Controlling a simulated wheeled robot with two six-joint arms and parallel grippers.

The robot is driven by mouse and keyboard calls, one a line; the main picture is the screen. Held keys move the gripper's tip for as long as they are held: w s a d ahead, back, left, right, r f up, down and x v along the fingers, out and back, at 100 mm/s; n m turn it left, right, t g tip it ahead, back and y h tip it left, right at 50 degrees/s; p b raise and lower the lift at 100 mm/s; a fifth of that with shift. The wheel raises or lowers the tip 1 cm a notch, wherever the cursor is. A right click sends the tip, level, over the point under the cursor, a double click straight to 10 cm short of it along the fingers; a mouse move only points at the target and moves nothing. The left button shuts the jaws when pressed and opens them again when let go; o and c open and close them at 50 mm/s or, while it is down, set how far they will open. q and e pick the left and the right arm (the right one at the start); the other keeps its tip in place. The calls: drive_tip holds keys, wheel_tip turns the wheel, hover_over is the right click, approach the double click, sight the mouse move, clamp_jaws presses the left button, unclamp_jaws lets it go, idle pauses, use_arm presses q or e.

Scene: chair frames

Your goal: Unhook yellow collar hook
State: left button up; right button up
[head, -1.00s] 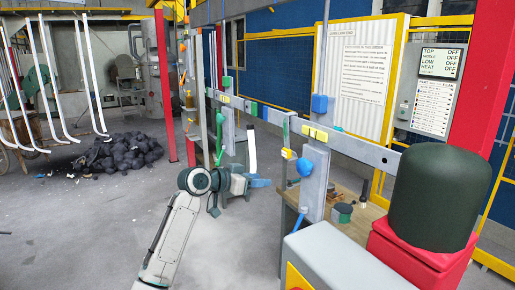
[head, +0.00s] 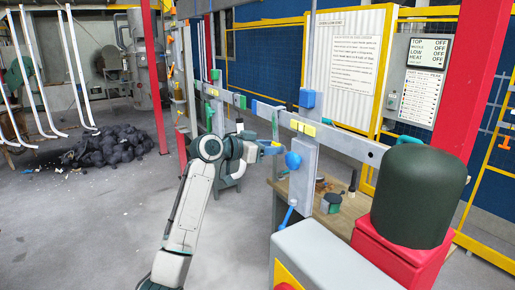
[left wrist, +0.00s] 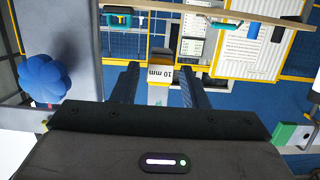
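The yellow collar hook (head: 278,143) sits at the left side of the grey upright plate, below the horizontal rail. In the left wrist view a small pale block marked "10 mm" (left wrist: 160,73), which seems to be part of this hook, shows between my fingers. My left gripper (head: 268,149) is at the hook, its blue fingertips against or just beside it. In the left wrist view the two dark fingers (left wrist: 159,82) stand apart on either side of the block, with gaps visible. Whether they touch it is not clear. My right gripper is out of view.
A blue knob (head: 293,160) is on the upright plate close to my gripper, also in the left wrist view (left wrist: 45,78). The grey rail (head: 345,142) carries yellow blocks (head: 304,127). A wooden bench (head: 345,207) and a dark drum (head: 418,193) stand to the right.

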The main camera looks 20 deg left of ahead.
sight(275, 141)
use_arm(q)
drive_tip(key=shift+w+d, duration=0.1)
drive_tip(key=shift+w, duration=0.05)
clamp_jaws()
drive_tip(key=shift+r, duration=0.3)
drive_tip(key=shift+r+p, duration=0.8)
drive_tip(key=shift+r, duration=0.05)
idle(0.5)
drive_tip(key=shift+f+v, duration=0.15)
drive_tip(key=shift+v, duration=0.55)
drive_tip(key=shift+f+v, duration=0.1)
drive_tip(key=shift+v, duration=0.6)
